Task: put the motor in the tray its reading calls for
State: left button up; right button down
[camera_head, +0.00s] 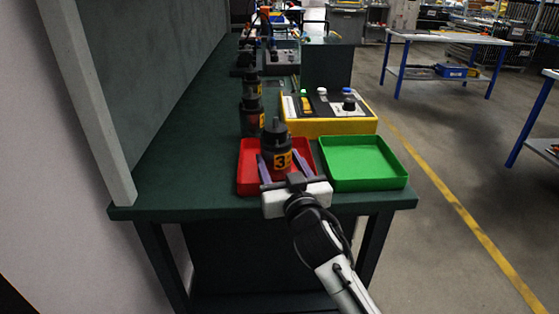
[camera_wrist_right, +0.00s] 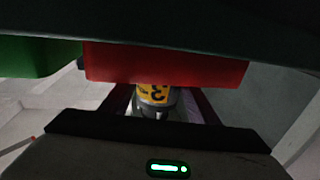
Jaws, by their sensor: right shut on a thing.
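A dark motor (camera_head: 276,152) with a yellow label reading 3 stands upright between the fingers of my right gripper (camera_head: 283,167). The gripper is shut on it. In the head view the motor is over the red tray (camera_head: 247,178); I cannot tell whether it touches the tray floor. The right wrist view shows the motor's label upside down (camera_wrist_right: 154,94), partly hidden by the red tray's wall (camera_wrist_right: 165,66). The green tray (camera_head: 364,166) is empty, to the right of the red one. The yellow tester box (camera_head: 345,127) stands behind the trays, its reading not legible. My left gripper is not in view.
More dark motors (camera_head: 251,118) stand in a row behind the red tray, near its left side. A grey post (camera_head: 85,100) and wall border the green bench (camera_head: 180,170) on the left. Bare bench top lies left of the red tray.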

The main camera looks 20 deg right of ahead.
jog(key=c, duration=1.1)
grip_release()
jog(key=shift+f, duration=0.1)
jog(key=o, duration=0.4)
jog(key=shift+o, duration=0.2)
jog(key=shift+r, duration=0.25)
jog(key=s, duration=0.7)
jog(key=shift+s+a, duration=0.3)
jog(key=shift+f, duration=0.1)
